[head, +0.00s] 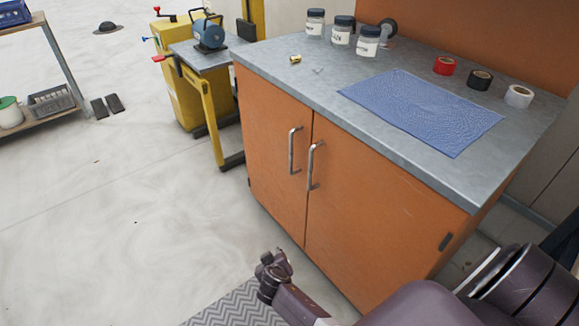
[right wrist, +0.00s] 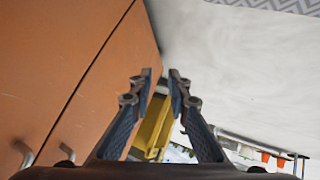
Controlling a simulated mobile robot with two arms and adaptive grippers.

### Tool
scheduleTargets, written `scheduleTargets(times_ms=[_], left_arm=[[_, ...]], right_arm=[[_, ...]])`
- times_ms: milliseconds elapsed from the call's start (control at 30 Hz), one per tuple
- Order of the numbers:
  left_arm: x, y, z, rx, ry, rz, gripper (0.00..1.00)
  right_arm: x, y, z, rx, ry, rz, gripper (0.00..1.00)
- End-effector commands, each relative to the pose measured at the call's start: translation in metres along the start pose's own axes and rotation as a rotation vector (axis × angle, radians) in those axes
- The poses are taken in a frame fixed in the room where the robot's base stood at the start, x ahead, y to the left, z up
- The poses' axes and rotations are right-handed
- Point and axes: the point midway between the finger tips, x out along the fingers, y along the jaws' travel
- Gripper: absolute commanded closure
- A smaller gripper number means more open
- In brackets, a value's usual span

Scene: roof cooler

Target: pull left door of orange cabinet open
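The orange cabinet stands at the middle right in the head view, with its left door (head: 272,150) and right door (head: 365,210) both shut. Each door has an upright metal handle near the middle seam: the left handle (head: 293,150) and the right handle (head: 314,166). My right gripper (head: 272,260) is low in front of the cabinet, below the handles and apart from them. In the right wrist view my right gripper (right wrist: 161,75) has its fingers apart with nothing between them; the left door (right wrist: 115,75) lies left of them. My left gripper is out of view.
The grey cabinet top (head: 290,60) bears jars, tape rolls and a blue mat (head: 420,108). A yellow workbench (head: 210,110) stands close behind on the left. A patterned floor mat (head: 235,306) lies below my gripper. The floor on the left is open.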

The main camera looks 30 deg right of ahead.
Motion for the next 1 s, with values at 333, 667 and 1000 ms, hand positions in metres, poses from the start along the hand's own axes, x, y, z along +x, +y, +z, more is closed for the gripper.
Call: scheduleTargets(times_ms=[333,667,1000], left_arm=[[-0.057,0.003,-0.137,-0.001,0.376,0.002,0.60],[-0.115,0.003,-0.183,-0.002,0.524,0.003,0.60],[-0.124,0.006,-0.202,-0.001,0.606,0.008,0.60]], right_arm=[[-0.029,0.110,-0.196,0.393,0.447,0.391,0.84],[-0.087,0.172,-0.245,0.598,0.644,0.549,0.84],[-0.057,0.205,-0.265,0.601,0.647,0.554,0.84]])
